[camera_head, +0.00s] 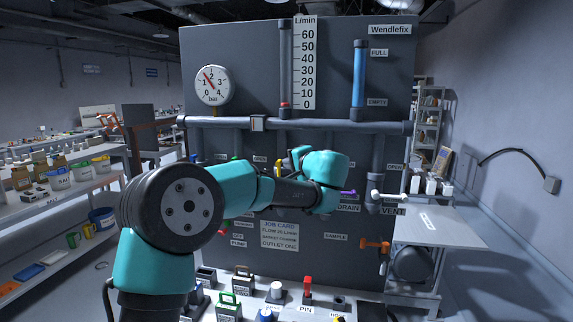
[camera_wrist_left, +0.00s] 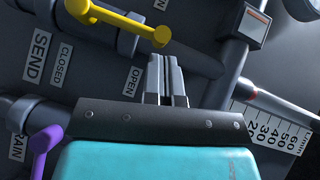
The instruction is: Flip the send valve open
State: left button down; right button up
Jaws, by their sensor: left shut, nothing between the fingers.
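The send valve's yellow lever (camera_wrist_left: 120,22) shows in the left wrist view, ending in a round knob, beside the SEND (camera_wrist_left: 38,58), CLOSED (camera_wrist_left: 63,64) and OPEN (camera_wrist_left: 133,80) labels. My left gripper (camera_wrist_left: 168,62) is shut and empty, its fingertips just below the knob in that view. I cannot tell whether they touch the knob. In the head view my left arm covers most of the send valve area and hides its fingertips. My right gripper is in neither view.
A purple lever (camera_wrist_left: 45,140) sits on a nearby pipe. A white vent lever (camera_head: 390,196) and an orange sample lever (camera_head: 376,244) are at the panel's right. A pressure gauge (camera_head: 212,86) is upper left. Several items stand on the bench below.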

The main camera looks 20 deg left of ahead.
pick_arm(q)
jog(key=w+d+v, duration=0.1)
jog(key=v, duration=1.1)
jog(key=shift+w, duration=0.2)
